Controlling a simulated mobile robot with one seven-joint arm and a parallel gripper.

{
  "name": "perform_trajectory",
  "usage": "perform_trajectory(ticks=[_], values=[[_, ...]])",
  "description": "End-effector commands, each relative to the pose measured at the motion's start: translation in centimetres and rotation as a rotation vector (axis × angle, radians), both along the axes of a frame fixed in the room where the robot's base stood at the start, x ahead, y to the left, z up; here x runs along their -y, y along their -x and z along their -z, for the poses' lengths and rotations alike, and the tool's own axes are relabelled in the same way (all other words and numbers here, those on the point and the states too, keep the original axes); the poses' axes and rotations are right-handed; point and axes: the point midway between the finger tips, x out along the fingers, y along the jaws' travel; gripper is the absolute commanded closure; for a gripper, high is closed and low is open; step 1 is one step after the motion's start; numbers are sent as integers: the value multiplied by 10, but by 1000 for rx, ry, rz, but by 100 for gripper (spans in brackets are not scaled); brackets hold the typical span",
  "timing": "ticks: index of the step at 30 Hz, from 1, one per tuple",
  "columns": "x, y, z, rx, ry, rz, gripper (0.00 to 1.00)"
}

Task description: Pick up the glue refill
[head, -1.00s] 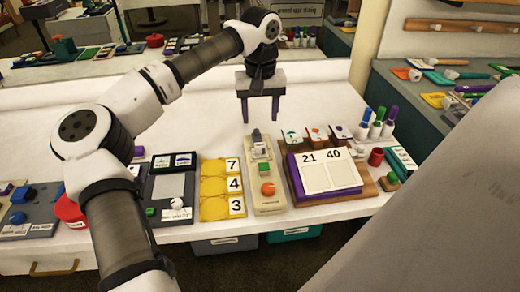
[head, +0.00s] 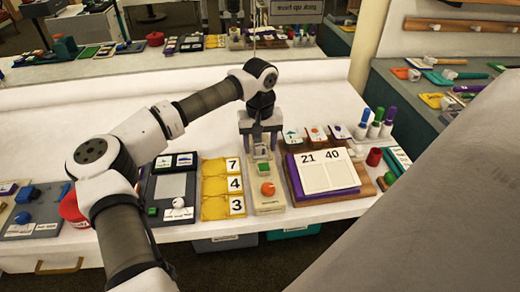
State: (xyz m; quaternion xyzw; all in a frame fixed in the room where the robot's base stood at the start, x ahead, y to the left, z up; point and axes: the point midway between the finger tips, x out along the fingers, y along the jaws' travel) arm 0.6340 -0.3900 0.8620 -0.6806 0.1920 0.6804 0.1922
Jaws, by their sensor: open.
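My gripper (head: 261,147) is open and points down over the back end of a narrow beige tray (head: 266,208). A small grey upright piece (head: 261,152) on that tray shows between the fingers; the gripper partly hides it, and I cannot tell if the fingers touch it. A green block (head: 263,168) and an orange ball (head: 267,189) sit in front of it on the same tray. No label marks any piece as the glue refill, so I cannot tell for sure which one it is.
Left of the tray are a yellow number board (head: 214,207) and a dark board (head: 154,188). Right is a purple-edged calendar (head: 325,172) on a wooden base. Coloured markers (head: 375,123) and a red cup (head: 374,157) stand further right.

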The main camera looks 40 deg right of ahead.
Motion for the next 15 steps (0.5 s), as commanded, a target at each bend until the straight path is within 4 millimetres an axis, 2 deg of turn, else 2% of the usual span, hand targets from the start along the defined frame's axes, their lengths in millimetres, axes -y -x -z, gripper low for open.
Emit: perform_trajectory(ticks=[1,12,15], values=[[0,0,0,0,0,0,47],[0,0,-1,0,0,0,94],[0,0,-1,-1,1,0,94]])
